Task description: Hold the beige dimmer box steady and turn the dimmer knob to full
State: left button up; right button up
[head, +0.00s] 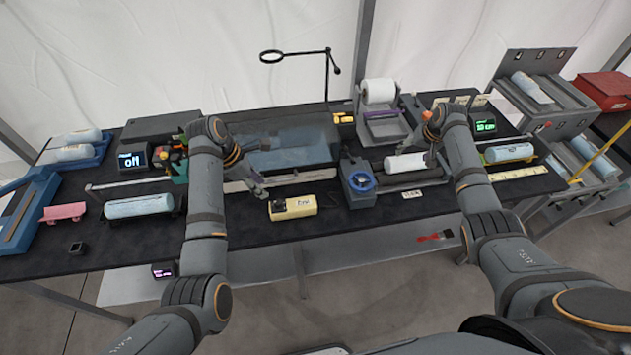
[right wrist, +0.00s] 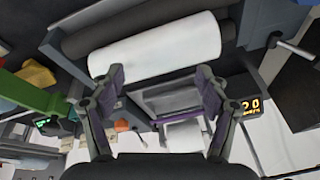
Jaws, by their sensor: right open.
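The beige dimmer box (head: 300,205) lies near the table's front edge in the head view, with a dark knob (head: 279,205) at its left end. My left gripper (head: 257,188) is just behind and left of the box, apart from it; its finger gap is unclear. My right gripper (head: 432,142) is further back and right, beyond the white roll on the dark rollers. In the right wrist view my right gripper (right wrist: 160,82) is open, with nothing between its fingers. The dimmer box does not show there.
The white roll (head: 405,163) also shows in the right wrist view (right wrist: 160,48). A pale blue roll (head: 139,206) lies at left. The black table (head: 240,232) is clear in front of the box.

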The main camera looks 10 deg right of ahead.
jog(key=w+a+r+m, duration=0.1)
jog(key=w+a+r, duration=0.1)
jog(key=a, duration=0.7)
jog(key=w+a+r+m+y, duration=0.1)
jog(key=w+a+r+m, duration=0.1)
jog(key=a, duration=0.7)
jog(key=w+a+r+m+y, duration=0.1)
jog(key=w+a+r, duration=0.2)
jog(key=a+r, duration=0.3)
jog(key=shift+w+a+t, duration=0.15)
jog(key=shift+a+t, duration=0.15)
jog(key=shift+a, duration=1.6)
jog(key=a+m, duration=0.1)
jog(key=s+a, duration=0.1)
jog(key=a, duration=0.1)
jog(key=s+a+m, duration=0.1)
jog(key=a, duration=0.1)
jog(key=shift+f+m+g, duration=0.25)
jog(key=shift+m+g, duration=0.05)
jog(key=shift+g, duration=0.1)
jog(key=m+g+h, duration=0.2)
jog(key=m+g, duration=0.2)
jog(key=m, duration=0.4)
send_near(311, 202)
jog(key=shift+s, duration=0.1)
jog(key=shift+a+f+n, duration=0.1)
jog(key=shift+f+n, duration=0.2)
jog(key=shift+f, duration=0.2)
notch_tip(311, 202, down, 9)
jog(key=shift+f, duration=0.2)
